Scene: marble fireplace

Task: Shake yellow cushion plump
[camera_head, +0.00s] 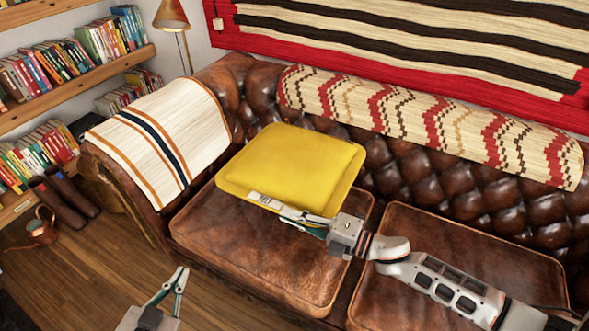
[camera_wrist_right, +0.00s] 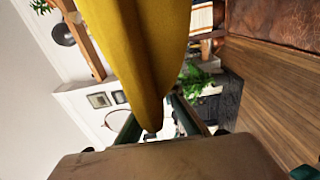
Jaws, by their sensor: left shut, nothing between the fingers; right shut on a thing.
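The yellow cushion (camera_head: 291,166) shows above the left seat of the brown leather sofa in the head view. My right gripper (camera_head: 270,205) is shut on the cushion's front edge. In the right wrist view the cushion (camera_wrist_right: 150,50) fills the upper middle and narrows to a corner or edge between the fingers (camera_wrist_right: 155,125). I cannot tell whether the cushion's underside touches the seat. My left gripper (camera_head: 179,279) is low at the front left, over the wooden floor, shut and empty, apart from the cushion.
The sofa's left seat (camera_head: 240,250) and right seat (camera_head: 440,245) are otherwise bare. A striped cloth (camera_head: 165,135) covers the left armrest, and a patterned blanket (camera_head: 430,125) lies along the backrest. Bookshelves (camera_head: 75,80), a lamp (camera_head: 172,20) and a watering can (camera_head: 40,230) are at the left.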

